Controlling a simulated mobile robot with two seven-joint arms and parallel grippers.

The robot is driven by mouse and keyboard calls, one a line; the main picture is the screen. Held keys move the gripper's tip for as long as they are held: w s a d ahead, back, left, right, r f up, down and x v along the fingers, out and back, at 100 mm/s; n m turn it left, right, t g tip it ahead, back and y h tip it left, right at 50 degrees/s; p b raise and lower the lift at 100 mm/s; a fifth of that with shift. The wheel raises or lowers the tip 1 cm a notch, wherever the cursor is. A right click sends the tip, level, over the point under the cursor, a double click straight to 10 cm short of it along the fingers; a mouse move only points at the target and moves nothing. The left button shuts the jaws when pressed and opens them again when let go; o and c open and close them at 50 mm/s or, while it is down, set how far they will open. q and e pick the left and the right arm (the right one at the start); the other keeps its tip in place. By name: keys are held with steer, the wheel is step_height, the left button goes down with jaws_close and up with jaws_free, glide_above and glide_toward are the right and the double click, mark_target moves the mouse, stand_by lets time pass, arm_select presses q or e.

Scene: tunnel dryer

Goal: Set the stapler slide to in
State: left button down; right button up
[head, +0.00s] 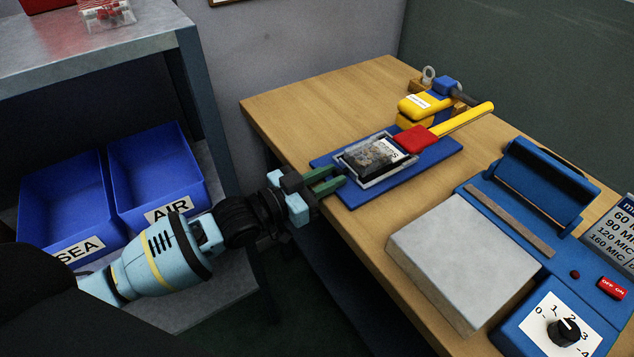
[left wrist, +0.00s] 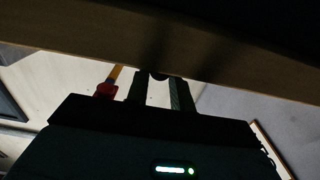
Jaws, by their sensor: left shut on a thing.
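The stapler has a blue base plate (head: 440,157) on the wooden table, with a red block (head: 415,139) and a long yellow handle (head: 466,117). Its slide looks like the grey-rimmed tray (head: 372,182) that carries a clear pack with dark contents and a white label (head: 393,148). My left gripper (head: 328,181) is at the near left end of the slide, its green fingers shut on a small part there. In the left wrist view the fingers (left wrist: 160,90) flank a dark rounded piece (left wrist: 158,76). The fingers partly hide that piece. My right gripper is out of view.
A yellow and blue device (head: 425,103) stands behind the stapler. A blue sealer (head: 545,185) with a grey plate (head: 463,262) and dial (head: 563,331) fills the right front. Blue bins marked SEA (head: 65,205) and AIR (head: 155,175) sit left, off the table.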

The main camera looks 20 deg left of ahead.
arm_select(q)
steer(key=c, duration=1.2)
jaws_free()
steer(key=shift+c, duration=0.2)
steer(key=v, duration=0.8)
